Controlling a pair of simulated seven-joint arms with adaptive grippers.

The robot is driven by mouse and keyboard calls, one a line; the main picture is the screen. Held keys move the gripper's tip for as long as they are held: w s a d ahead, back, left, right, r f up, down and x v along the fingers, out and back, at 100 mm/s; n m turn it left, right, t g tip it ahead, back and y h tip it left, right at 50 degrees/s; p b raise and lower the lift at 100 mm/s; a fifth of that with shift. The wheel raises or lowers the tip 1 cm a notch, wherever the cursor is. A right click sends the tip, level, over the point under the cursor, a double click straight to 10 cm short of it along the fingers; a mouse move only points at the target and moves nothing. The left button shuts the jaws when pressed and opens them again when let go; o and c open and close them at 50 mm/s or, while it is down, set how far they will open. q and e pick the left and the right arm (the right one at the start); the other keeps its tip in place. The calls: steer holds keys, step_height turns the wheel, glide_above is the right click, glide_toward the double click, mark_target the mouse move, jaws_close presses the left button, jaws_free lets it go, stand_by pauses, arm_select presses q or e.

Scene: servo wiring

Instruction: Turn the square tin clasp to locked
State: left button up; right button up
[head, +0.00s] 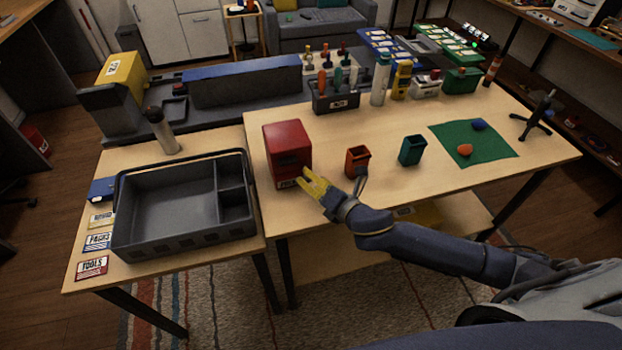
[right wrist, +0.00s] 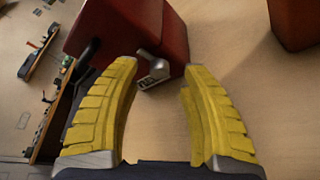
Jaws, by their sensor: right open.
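The square tin is a red box (head: 287,147) standing on the table left of the middle in the head view. In the right wrist view the red tin (right wrist: 110,35) fills the upper left. A grey metal clasp (right wrist: 153,62) shows on its face, with a small labelled plate by it. My right gripper (head: 314,181) has yellow fingers and is at the tin's lower right side. In the right wrist view my right gripper (right wrist: 160,75) is open, and the clasp appears between its fingertips with no clear contact. Whether the clasp is locked is hard to tell. My left gripper is not in view.
An orange-red cup (head: 357,161) and a green cup (head: 412,150) stand right of the tin. A grey divided tray (head: 180,240) lies to the left. A tool holder (head: 335,98) stands behind. A green mat (head: 495,145) with small objects is at the right.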

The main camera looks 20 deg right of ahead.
steer(key=v, duration=1)
steer(key=shift+s, duration=0.25)
steer(key=shift+d, duration=0.1)
steer(key=shift+s, duration=0.1)
